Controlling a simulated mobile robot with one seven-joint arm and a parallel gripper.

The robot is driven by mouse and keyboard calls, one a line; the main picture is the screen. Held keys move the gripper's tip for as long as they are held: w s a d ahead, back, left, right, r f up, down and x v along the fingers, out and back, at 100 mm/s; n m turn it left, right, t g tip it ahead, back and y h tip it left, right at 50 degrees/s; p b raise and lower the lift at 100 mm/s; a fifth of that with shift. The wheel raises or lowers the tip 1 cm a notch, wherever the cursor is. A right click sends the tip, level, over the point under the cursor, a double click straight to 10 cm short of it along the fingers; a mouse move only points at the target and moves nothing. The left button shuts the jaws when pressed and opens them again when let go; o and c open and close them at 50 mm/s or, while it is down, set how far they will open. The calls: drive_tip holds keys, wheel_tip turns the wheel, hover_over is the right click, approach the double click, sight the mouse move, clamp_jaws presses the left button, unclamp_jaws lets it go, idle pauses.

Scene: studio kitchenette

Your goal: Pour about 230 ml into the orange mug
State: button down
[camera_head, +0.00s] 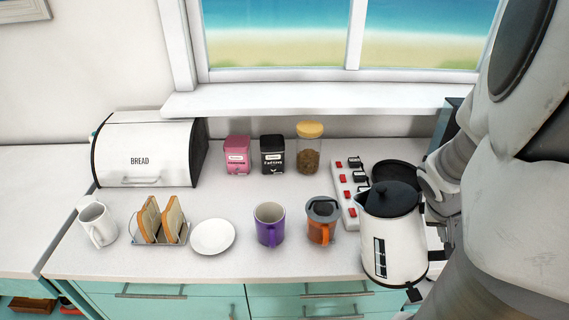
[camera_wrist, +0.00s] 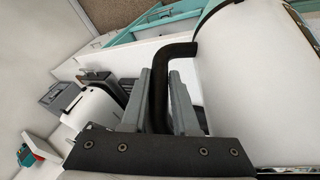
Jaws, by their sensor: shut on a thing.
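The white kettle (camera_head: 390,245) with a black lid is at the right of the head view, close to upright, its spout toward the left. My gripper (camera_wrist: 165,100) is shut on its black handle (camera_wrist: 157,85) in the wrist view; the white kettle body (camera_wrist: 250,75) fills the right there. In the head view the fingers are mostly hidden behind the kettle. The orange mug (camera_head: 320,233) stands on the counter left of the kettle. No liquid stream shows.
A purple mug (camera_head: 269,228) stands just left of the orange mug. A power strip (camera_head: 349,205) with red switches and a dark round base (camera_head: 397,173) lie behind. A plate (camera_head: 212,237), toast rack (camera_head: 160,233), white mug (camera_head: 97,225) and bread bin (camera_head: 145,150) are further left.

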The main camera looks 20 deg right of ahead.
drive_tip(key=shift+s+d+f+y+p, duration=0.2)
drive_tip(key=shift+d+f+y+p, duration=0.15)
drive_tip(key=shift+p, duration=0.15)
drive_tip(key=p, duration=0.1)
drive_tip(key=t+p, duration=0.1)
drive_tip(key=p, duration=0.1)
drive_tip(key=shift+s+d+f+m+y, duration=0.1)
drive_tip(key=shift+d+f+m+y, duration=0.1)
drive_tip(key=shift+m+y, duration=0.1)
drive_tip(key=shift+s+d+f+p, duration=0.15)
drive_tip(key=shift+d+p, duration=0.05)
drive_tip(key=shift+p, duration=0.3)
drive_tip(key=shift+f, duration=0.15)
drive_tip(key=shift+d+f+t+y+p, duration=0.2)
drive_tip(key=shift+f+t+y+p, duration=0.25)
drive_tip(key=shift+p, duration=1.4)
drive_tip(key=shift+f+p, duration=0.4)
drive_tip(key=shift+p, duration=0.15)
drive_tip(key=shift+f+m+t+p, duration=0.25)
drive_tip(key=shift+f+m+p, duration=0.1)
drive_tip(key=shift+p, duration=0.2)
